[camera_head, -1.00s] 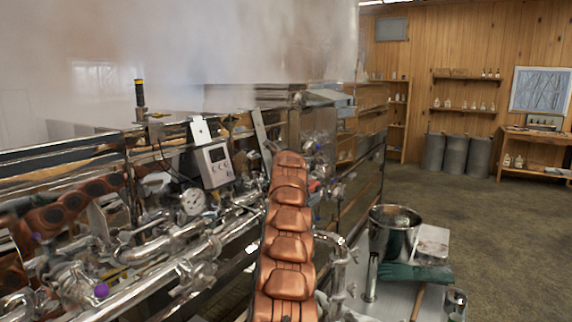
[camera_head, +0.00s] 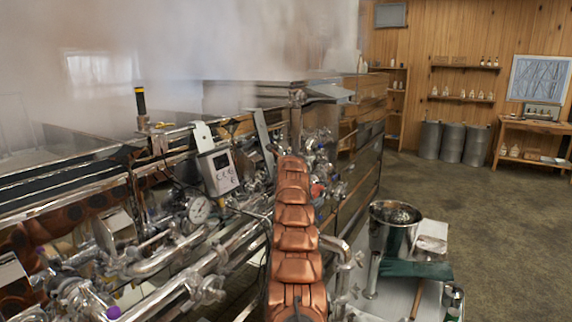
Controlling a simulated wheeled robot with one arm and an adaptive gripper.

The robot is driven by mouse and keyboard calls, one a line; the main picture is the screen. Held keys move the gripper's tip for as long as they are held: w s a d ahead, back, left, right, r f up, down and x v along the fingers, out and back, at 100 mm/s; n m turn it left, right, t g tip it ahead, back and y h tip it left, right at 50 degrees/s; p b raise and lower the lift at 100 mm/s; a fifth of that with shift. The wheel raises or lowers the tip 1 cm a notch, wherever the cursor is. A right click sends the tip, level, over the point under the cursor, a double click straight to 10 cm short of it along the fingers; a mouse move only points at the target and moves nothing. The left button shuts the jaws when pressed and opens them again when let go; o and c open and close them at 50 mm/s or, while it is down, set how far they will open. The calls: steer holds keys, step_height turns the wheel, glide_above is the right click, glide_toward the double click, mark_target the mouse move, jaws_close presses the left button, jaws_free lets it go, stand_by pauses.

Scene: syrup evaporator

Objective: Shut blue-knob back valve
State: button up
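No blue knob can be made out for certain in the crowded pipework of the metal evaporator (camera_head: 352,195). A red part (camera_head: 317,190) shows among the fittings just right of my copper, segmented arm. My arm rises from the bottom centre and reaches away over the pipes. It hides part of the fittings behind it. My gripper and its fingers cannot be seen.
A dial gauge (camera_head: 199,210) and a grey display box (camera_head: 217,172) stand left of my arm. A steel pot (camera_head: 393,226) and a dark green cloth (camera_head: 416,271) are on a light surface at right. Open floor lies beyond, before several metal bins (camera_head: 452,143).

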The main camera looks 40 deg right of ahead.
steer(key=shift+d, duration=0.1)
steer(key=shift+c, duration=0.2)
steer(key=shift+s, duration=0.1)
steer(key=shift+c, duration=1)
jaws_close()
